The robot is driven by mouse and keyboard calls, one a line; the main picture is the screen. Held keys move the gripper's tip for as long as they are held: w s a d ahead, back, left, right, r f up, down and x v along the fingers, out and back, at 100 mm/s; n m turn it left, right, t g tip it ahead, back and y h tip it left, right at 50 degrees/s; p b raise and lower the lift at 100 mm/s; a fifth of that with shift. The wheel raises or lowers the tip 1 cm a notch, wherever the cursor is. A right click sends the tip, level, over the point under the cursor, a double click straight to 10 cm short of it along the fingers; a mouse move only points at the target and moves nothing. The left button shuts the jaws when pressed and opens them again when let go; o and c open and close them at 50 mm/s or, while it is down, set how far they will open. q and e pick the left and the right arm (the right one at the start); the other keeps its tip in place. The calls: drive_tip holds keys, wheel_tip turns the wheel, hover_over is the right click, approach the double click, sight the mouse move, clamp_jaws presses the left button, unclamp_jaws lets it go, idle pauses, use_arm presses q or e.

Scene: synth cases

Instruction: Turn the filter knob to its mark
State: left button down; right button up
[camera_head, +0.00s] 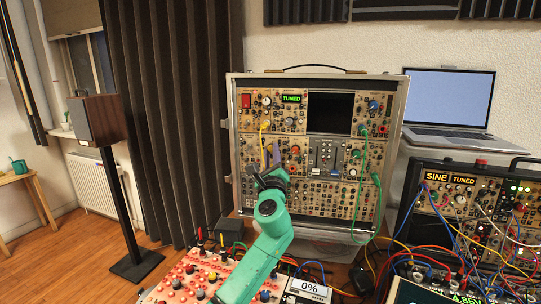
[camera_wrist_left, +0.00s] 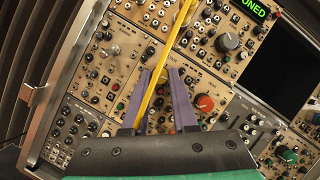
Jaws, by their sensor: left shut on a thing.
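My left gripper (camera_head: 271,152) reaches up to the upright synth case (camera_head: 399,110) from below. My right gripper is not in view.
Green cables (camera_head: 365,160) hang at the case's right side. A second, heavily cabled case (camera_head: 470,225) and a laptop (camera_head: 448,100) are at right. A speaker (camera_head: 103,119) stands at left.

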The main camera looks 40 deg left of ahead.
use_arm(q)
drive_tip(key=shift+w+d+r+n+g+h+p, duration=0.2)
drive_tip(key=shift+n+g+p, duration=0.75)
drive_tip(key=shift+n, duration=1.85)
drive_tip(key=shift+s+a+r+n+g+h+p, duration=0.15)
drive_tip(key=shift+n+g+h+p, duration=0.55)
drive_tip(key=shift+n, duration=2.1)
drive_tip(key=shift+w+d+r+n+g+p, duration=0.15)
drive_tip(key=shift+n+g+p, duration=1.1)
drive_tip(key=shift+n, duration=1.55)
drive_tip(key=shift+s, duration=0.1)
drive_tip(key=c, duration=0.7)
unclamp_jaws()
